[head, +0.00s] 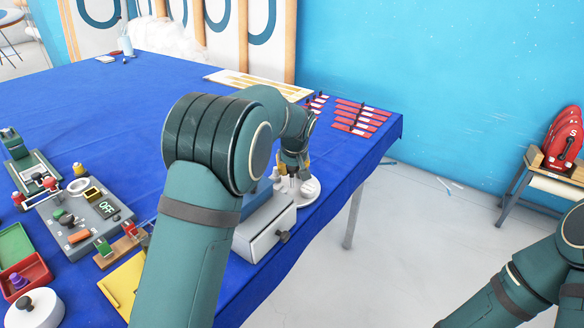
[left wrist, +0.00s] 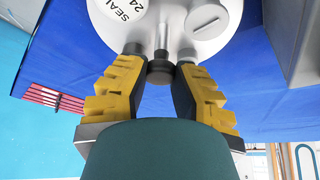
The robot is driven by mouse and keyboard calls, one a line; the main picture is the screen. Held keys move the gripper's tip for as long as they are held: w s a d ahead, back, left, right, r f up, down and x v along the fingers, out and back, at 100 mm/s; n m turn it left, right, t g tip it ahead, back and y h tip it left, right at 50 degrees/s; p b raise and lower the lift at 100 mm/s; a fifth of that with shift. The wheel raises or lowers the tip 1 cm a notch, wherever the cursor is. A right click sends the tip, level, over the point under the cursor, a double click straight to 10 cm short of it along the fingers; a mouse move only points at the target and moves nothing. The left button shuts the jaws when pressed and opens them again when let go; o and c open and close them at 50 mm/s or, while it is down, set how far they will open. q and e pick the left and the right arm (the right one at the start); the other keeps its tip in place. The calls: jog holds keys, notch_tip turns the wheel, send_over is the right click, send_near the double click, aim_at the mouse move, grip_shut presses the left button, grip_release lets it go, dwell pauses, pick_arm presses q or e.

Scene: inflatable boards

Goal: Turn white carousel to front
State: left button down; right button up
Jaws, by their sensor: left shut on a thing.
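The white carousel (head: 310,188) stands on the blue table near its right edge, beside the grey box, partly hidden behind my left gripper (head: 291,176). In the left wrist view the white carousel (left wrist: 185,22) fills the top, with the marking "SEAL 24" and a slotted round cap. A metal peg with a dark knob (left wrist: 160,72) sticks out from it. The yellow-padded fingers of my left gripper (left wrist: 160,82) are shut on this knob, one on each side. My right arm shows at the lower right of the head view, but its gripper is out of view.
A grey-white box with a dark knob (head: 264,236) stands close in front of the carousel. Red-and-white strips (head: 360,118) and a pale board (head: 255,84) lie behind. A grey control panel (head: 85,218) is at left. The table's back left is mostly clear.

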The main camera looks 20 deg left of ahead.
pick_arm(q)
jog(key=shift+n+p, duration=0.3)
jog(key=shift+n+g+y+p, duration=0.4)
jog(key=shift+n+p, duration=0.35)
jog(key=shift+n, duration=0.4)
jog(key=shift+n+g+y+p, duration=0.3)
jog(key=shift+n+y+p, duration=0.35)
jog(key=shift+n, duration=0.5)
jog(key=shift+w+f+n+g+y+p, duration=0.15)
jog(key=shift+n+g+p, duration=0.45)
jog(key=shift+n+p, duration=0.85)
jog(key=shift+s+n+g+y+p, duration=0.15)
jog(key=shift+n+g+p, duration=0.55)
jog(key=shift+n, duration=1.25)
jog(key=shift+w+n+g+p, duration=0.15)
jog(key=shift+n+g+p, duration=0.65)
jog(key=shift+n, duration=0.9)
jog(key=shift+f+n+p, duration=0.1)
jog(key=shift+n+p, duration=0.35)
jog(key=shift+n, duration=0.35)
jog(key=shift+f+n+g, duration=0.1)
jog(key=shift+n+g, duration=0.2)
jog(key=shift+n, duration=0.2)
jog(key=c, duration=0.6)
grip_release()
jog(key=shift+r, duration=0.2)
